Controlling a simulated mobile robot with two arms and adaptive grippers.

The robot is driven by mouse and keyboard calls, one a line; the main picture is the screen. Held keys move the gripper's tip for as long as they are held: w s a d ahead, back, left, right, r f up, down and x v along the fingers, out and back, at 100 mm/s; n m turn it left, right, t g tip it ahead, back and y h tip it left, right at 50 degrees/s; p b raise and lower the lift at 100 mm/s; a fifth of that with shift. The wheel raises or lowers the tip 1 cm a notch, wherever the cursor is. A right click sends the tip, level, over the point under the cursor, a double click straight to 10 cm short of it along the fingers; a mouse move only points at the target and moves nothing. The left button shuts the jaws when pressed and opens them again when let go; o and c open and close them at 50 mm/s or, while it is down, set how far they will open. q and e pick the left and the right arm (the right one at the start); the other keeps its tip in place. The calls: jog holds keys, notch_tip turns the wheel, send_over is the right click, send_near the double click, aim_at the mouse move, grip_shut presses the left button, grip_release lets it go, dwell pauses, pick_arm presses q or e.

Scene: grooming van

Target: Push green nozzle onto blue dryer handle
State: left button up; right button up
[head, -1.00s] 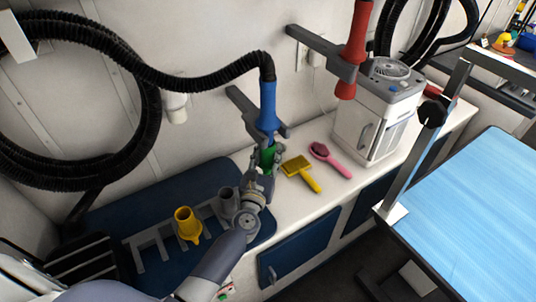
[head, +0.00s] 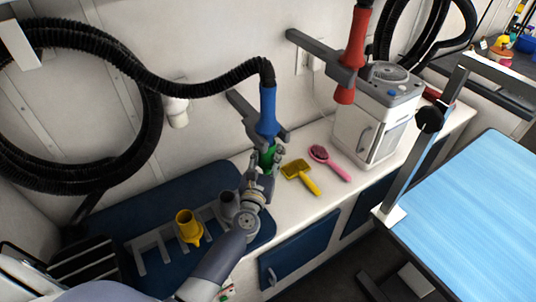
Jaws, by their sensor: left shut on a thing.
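The blue dryer handle (head: 267,108) hangs upright in a grey wall bracket (head: 244,112), with a black hose joined to its top. The green nozzle (head: 267,159) is directly below the handle's lower end. My left gripper (head: 268,162) is shut on the green nozzle from the front and hides part of it. The bracket and fingers cover the joint, so I cannot tell how far the nozzle is on the handle. My right gripper is not in view.
A yellow nozzle (head: 188,226) and a grey nozzle (head: 229,205) stand in a rack (head: 150,246) at left. A yellow brush (head: 301,175) and pink brush (head: 329,161) lie on the counter (head: 292,212). A red handle (head: 354,55) hangs at right, near a white machine (head: 377,115).

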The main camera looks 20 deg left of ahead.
pick_arm(q)
jog(key=shift+r+p, duration=0.65)
jog(key=shift+r, duration=0.1)
dwell(0.6)
jog(key=o, duration=1.4)
jog(key=shift+s+f, duration=0.1)
jog(key=shift+s, duration=0.15)
jog(key=s, duration=0.3)
jog(key=s+d, duration=0.1)
jog(key=s, duration=0.7)
jog(key=shift+s+d+f, duration=0.15)
jog(key=shift+s+f, duration=0.05)
jog(key=shift+s, duration=0.05)
